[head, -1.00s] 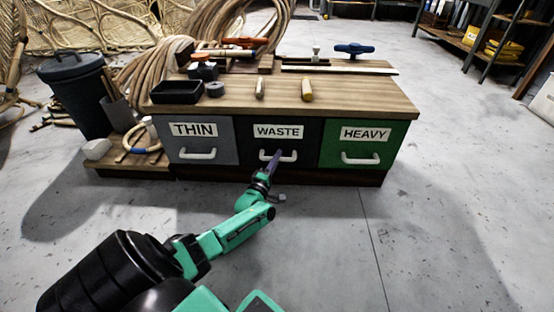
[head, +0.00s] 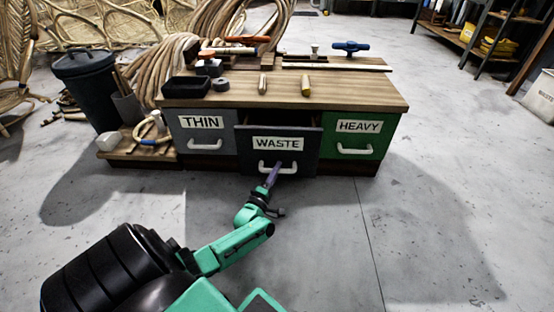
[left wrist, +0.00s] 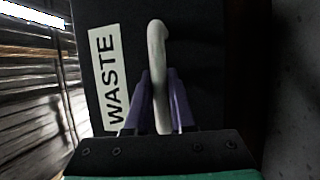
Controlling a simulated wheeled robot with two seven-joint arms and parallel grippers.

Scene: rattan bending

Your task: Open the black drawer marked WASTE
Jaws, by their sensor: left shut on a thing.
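The black drawer marked WASTE (head: 252,152) is in the middle of the bench front. It stands out past its neighbours, with a dark gap showing behind its front's top edge. My left gripper (head: 271,176) is shut on its white handle (head: 290,168). In the left wrist view the purple fingers (left wrist: 164,100) lie on both sides of the white handle (left wrist: 157,45), beside the WASTE label (left wrist: 108,78). The inside of the drawer is mostly hidden. My right gripper is not in view.
A grey THIN drawer (head: 222,144) and a green HEAVY drawer (head: 376,139) flank it, both closed. Tools and a black tray (head: 186,87) lie on the bench top (head: 345,96). A dark bin (head: 88,95) stands at left. The floor in front and right is clear.

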